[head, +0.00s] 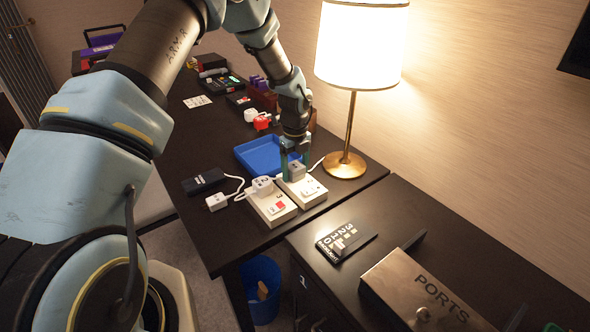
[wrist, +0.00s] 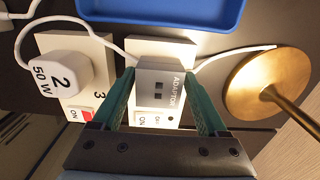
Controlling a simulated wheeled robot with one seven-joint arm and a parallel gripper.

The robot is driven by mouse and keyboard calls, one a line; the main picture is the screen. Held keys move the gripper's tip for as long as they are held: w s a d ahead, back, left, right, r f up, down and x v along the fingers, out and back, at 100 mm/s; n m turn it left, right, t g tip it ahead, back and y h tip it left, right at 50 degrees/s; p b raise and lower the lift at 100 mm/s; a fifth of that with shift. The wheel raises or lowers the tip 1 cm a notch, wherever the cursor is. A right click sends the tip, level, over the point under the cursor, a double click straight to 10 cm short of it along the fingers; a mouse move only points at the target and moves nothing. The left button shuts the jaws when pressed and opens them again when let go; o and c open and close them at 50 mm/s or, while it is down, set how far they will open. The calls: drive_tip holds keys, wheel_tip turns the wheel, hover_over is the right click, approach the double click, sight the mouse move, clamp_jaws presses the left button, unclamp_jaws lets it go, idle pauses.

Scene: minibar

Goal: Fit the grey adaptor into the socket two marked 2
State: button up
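The grey adaptor (wrist: 165,88), lettered ADAPTOR with two dark slots, sits between the green fingers of my gripper (wrist: 160,78) in the wrist view. The fingers appear to touch both its sides. It is over the far part of the right-hand white socket block (wrist: 156,50); whether it is seated or just above cannot be told. That block's switch shows nearer me; its number is not readable. In the head view my gripper (head: 294,158) points down with the adaptor (head: 297,171) below it. The left-hand socket block (wrist: 75,43) is marked 3 and carries a white plug (wrist: 60,75) marked 2, 50 W.
A brass lamp (head: 345,165) stands close on the right. A blue tray (head: 258,155) lies behind the blocks. A black device (head: 203,181) and a loose white plug (head: 216,202) are left. White cables run around the blocks. A PORTS box (head: 425,290) is on the nearer cabinet.

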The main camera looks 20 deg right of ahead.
sight(295, 166)
drive_tip(key=shift+o, duration=0.6)
drive_tip(key=shift+a+f, duration=0.15)
drive_tip(key=shift+a, duration=0.05)
wheel_tip(295, 166, up, 11)
drive_tip(key=b, duration=0.2)
drive_tip(key=shift+d+b, duration=0.15)
drive_tip(key=shift+b, duration=0.25)
drive_tip(key=a+r+n, duration=0.4)
drive_tip(key=a+n, duration=0.6)
drive_tip(key=a, duration=0.4)
drive_tip(key=s+a+r+n, duration=0.1)
drive_tip(key=s+a+n, duration=0.4)
drive_tip(key=a+n, duration=0.6)
drive_tip(key=s+a+r+n+t, duration=0.1)
drive_tip(key=s+a+r+n, duration=0.1)
drive_tip(key=s+a+n, duration=0.4)
drive_tip(key=a+n, duration=0.5)
drive_tip(key=shift+a+r+n+t, duration=0.2)
drive_tip(key=shift+a+n+t, duration=0.1)
drive_tip(key=shift+a+n, duration=0.1)
